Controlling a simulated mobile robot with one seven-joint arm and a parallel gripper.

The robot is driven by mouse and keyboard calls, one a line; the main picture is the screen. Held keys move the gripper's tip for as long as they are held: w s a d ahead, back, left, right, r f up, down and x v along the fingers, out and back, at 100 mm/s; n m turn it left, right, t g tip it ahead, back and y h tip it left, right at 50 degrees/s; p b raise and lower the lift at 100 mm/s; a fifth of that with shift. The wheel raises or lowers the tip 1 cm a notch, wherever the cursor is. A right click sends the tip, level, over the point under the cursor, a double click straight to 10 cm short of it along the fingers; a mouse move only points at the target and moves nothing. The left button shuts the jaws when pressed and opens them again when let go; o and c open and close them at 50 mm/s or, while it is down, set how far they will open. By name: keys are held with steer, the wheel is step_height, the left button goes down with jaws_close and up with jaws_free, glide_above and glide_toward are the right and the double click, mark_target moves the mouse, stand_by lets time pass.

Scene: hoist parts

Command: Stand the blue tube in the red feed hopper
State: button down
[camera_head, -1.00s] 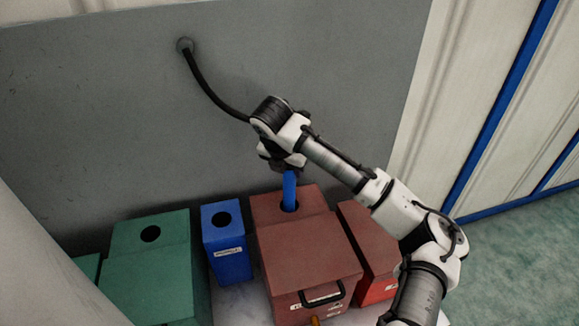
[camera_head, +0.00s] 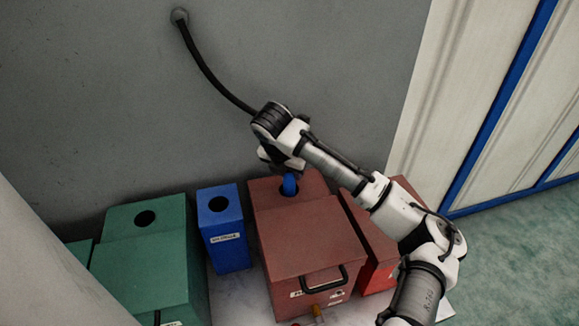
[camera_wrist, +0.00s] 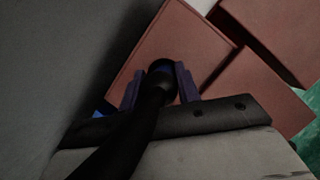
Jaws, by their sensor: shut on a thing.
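The blue tube (camera_head: 290,186) is upright, its lower part inside the round hole in the low rear top of the red feed hopper (camera_head: 306,240). Only a short upper stretch of the tube shows above the hole. My gripper (camera_head: 288,170) is just above the hole, shut on the tube. In the wrist view, the purple fingers (camera_wrist: 158,88) stand either side of a black round end with a little blue showing, over the red hopper top (camera_wrist: 190,45). The tube's lower end is hidden.
A black hose (camera_head: 207,70) runs from the grey wall (camera_head: 100,110) to my gripper. A blue bin (camera_head: 224,235) and a green bin (camera_head: 145,265), both with round holes, stand left of the hopper. Another red box (camera_head: 375,245) stands close on its right.

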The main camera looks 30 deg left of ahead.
steer(key=shift+f, duration=0.9)
stand_by(0.7)
steer(key=c, duration=0.9)
jaws_free()
steer(key=b+v, duration=0.1)
steer(key=v, duration=1.3)
steer(key=shift+s+f, duration=0.1)
